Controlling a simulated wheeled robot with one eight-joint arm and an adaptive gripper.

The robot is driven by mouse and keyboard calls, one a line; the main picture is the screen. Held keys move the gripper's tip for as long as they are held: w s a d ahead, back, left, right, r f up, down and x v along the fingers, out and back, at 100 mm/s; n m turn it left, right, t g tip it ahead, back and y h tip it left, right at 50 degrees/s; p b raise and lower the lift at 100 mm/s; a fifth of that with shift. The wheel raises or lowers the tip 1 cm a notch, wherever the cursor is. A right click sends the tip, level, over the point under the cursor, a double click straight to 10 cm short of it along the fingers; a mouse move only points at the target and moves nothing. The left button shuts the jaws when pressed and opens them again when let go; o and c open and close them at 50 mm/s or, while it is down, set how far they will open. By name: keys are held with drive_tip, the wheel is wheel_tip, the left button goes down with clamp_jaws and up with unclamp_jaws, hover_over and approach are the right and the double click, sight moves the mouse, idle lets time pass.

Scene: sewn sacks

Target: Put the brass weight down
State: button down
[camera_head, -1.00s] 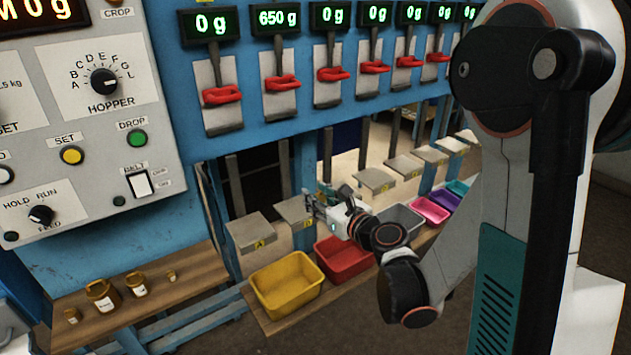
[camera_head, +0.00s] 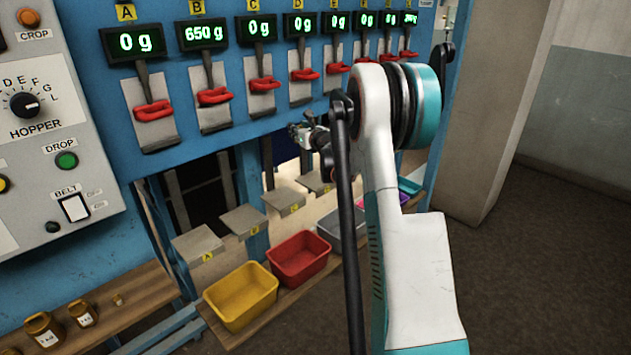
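My gripper (camera_head: 301,130) is small and far off, raised in front of the blue panel below the red levers, above the weighing pans. My own arm partly covers it. Its fingers are too small and dark to tell whether they are open, or whether a weight is between them.
Pans A (camera_head: 198,243) and B (camera_head: 243,220) look bare, though display B (camera_head: 205,33) reads 650 g. A yellow bin (camera_head: 241,296), a red bin (camera_head: 299,259) and a grey bin stand below the pans. My arm hides part of the row. Floor at the right is clear.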

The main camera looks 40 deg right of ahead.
drive_tip(key=r+h, duration=0.1)
hover_over(316, 179)
drive_tip(key=m, duration=0.1)
wheel_tip(316, 179, down, 20)
drive_tip(key=b, duration=0.6)
drive_tip(key=shift+s+a+r, duration=0.1)
drive_tip(key=shift+a+r, duration=0.05)
drive_tip(key=shift+r, duration=0.1)
drive_tip(key=shift+f, duration=0.1)
drive_tip(key=c, duration=1.2)
unclamp_jaws()
drive_tip(key=shift+o, duration=0.2)
drive_tip(key=shift+s+r, duration=0.2)
drive_tip(key=p+v, duration=0.2)
drive_tip(key=v, duration=0.9)
drive_tip(key=shift+s+a+p, duration=0.25)
drive_tip(key=shift+p, duration=0.1)
